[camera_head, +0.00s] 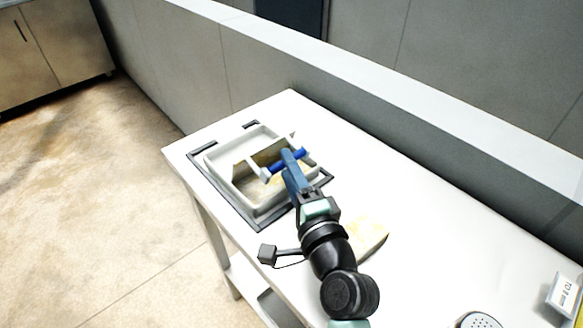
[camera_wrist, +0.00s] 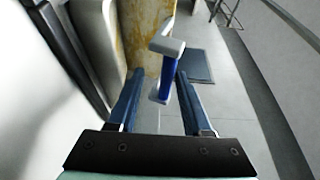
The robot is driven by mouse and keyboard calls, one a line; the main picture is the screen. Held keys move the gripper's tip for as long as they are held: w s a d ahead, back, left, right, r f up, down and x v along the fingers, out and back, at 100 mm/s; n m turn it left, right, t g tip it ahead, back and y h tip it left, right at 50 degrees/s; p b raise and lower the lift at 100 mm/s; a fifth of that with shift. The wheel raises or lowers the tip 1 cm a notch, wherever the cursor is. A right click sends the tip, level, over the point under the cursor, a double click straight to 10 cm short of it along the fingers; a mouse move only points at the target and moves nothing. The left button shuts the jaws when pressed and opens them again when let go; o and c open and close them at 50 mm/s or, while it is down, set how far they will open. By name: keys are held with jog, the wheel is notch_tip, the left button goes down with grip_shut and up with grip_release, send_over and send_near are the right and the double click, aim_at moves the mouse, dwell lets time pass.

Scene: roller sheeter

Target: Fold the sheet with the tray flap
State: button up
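A pale tray (camera_head: 215,160) sits in a dark frame on the white table's left end. Inside it is a yellowish-brown surface (camera_head: 258,158), which shows as a stained, raised panel (camera_wrist: 150,25) in the wrist view; I cannot tell sheet from flap there. A blue handle bar (camera_head: 273,170) with pale end brackets lies across the tray; it also shows in the wrist view (camera_wrist: 169,76). My gripper (camera_head: 287,163) is over the tray at this bar. In the wrist view its blue fingers (camera_wrist: 158,76) are apart, with the bar between them, nearer the right finger. Contact is unclear.
A pale yellowish slab (camera_head: 370,236) lies on the table right of my arm, partly hidden by it. A perforated round item (camera_head: 480,321) and a labelled block (camera_head: 564,294) stand at the lower right. A low wall runs behind the table. The table's middle right is clear.

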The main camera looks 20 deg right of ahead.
jog(key=shift+s+r, duration=0.15)
jog(key=s, duration=0.4)
jog(key=s+b, duration=0.1)
jog(key=s, duration=0.7)
jog(key=shift+s+a+b, duration=0.25)
jog(key=shift+s+b, duration=0.05)
jog(key=shift+s, duration=0.1)
